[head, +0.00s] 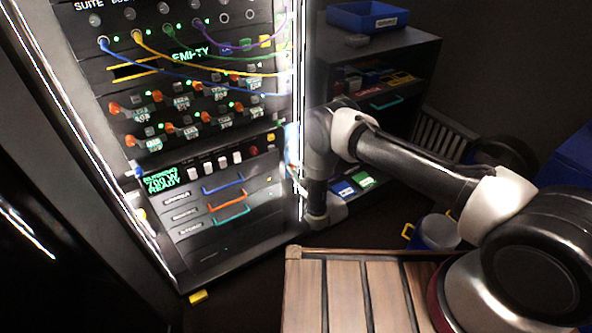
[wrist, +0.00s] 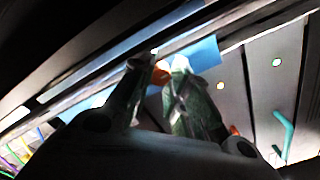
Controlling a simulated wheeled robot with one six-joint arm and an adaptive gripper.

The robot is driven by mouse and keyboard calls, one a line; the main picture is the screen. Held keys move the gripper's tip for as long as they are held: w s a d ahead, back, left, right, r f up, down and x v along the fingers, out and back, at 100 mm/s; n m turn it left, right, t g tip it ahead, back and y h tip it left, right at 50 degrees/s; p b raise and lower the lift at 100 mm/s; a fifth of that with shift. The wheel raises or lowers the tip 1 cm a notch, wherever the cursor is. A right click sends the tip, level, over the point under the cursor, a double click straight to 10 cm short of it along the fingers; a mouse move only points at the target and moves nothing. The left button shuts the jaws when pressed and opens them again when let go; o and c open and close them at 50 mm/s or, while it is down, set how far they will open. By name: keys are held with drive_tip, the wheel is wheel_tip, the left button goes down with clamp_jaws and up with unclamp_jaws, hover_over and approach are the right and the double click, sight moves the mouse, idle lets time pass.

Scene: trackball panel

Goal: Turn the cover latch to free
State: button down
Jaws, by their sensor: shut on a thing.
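In the wrist view, my gripper (wrist: 158,68) reaches to a light-blue plate (wrist: 206,54) along the edge of the rack. A small orange piece (wrist: 160,74), which looks like the cover latch, shows between the two fingertips, and my fingers are closed on it. The fingers hide most of it, so I cannot tell which way it is turned. In the head view, my arm's end is at the rack's right front post. The latch is not clear there, and my fingers are hard to make out against the glare.
The equipment rack (head: 240,255) has cables, orange knobs and coloured handles on its front. A dark shelf (head: 400,50) with a blue bin (head: 367,17) stands behind my arm. A slatted wooden top (head: 345,295) is at the front. A yellow block (head: 198,296) lies by the rack's foot.

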drive_tip(key=shift+m, duration=0.3)
drive_tip(key=m, duration=0.3)
drive_tip(key=shift+m, duration=0.4)
drive_tip(key=m, duration=0.9)
drive_tip(key=shift+m, duration=2.2)
drive_tip(key=c, duration=1.3)
unclamp_jaws()
